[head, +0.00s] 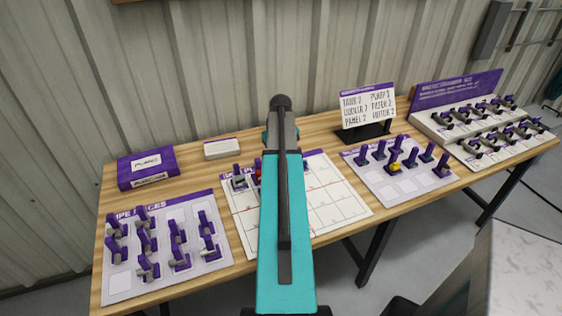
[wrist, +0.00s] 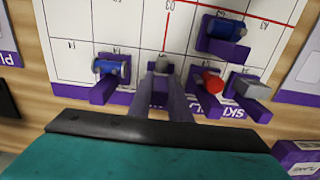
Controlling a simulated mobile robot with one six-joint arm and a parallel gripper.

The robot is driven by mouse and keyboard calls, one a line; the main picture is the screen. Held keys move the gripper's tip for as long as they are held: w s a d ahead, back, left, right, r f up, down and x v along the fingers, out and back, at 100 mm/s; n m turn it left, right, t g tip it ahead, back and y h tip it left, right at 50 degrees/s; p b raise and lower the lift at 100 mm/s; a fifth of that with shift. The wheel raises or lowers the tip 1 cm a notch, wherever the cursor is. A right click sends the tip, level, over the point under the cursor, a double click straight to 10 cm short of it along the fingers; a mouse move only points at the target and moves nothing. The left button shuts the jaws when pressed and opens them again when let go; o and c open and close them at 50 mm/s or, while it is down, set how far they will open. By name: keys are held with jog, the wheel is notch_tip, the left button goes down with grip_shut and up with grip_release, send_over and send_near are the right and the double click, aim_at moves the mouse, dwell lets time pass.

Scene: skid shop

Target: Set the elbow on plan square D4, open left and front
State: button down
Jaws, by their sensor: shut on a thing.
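The plan sheet (head: 345,205) is a white gridded board with red lines, in the middle of the bench. It also fills much of the wrist view (wrist: 75,20), turned around. My gripper (wrist: 162,76) is shut on a small grey and purple piece (wrist: 162,66), taken to be the elbow, at the purple-edged side of the sheet. The fingers cover much of it, so its open ends and exact square cannot be read, nor whether it touches the sheet. In the head view my arm hides the gripper and the piece.
In the wrist view, a blue-topped piece (wrist: 108,68) stands left of my gripper; a red-topped piece (wrist: 212,82), grey-topped piece (wrist: 252,88) and dark blue piece (wrist: 224,28) stand right. The pipe pieces card (head: 120,284), parts card (head: 400,186) and sign (head: 366,106) flank the sheet.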

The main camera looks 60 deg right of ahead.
jog(key=shift+f, duration=0.25)
jog(key=c, duration=1.6)
grip_release()
jog(key=shift+o, duration=0.2)
jog(key=shift+r+p, duration=0.4)
jog(key=shift+r, duration=0.3)
jog(key=shift+r+p, duration=2.05)
jog(key=shift+r, duration=1.35)
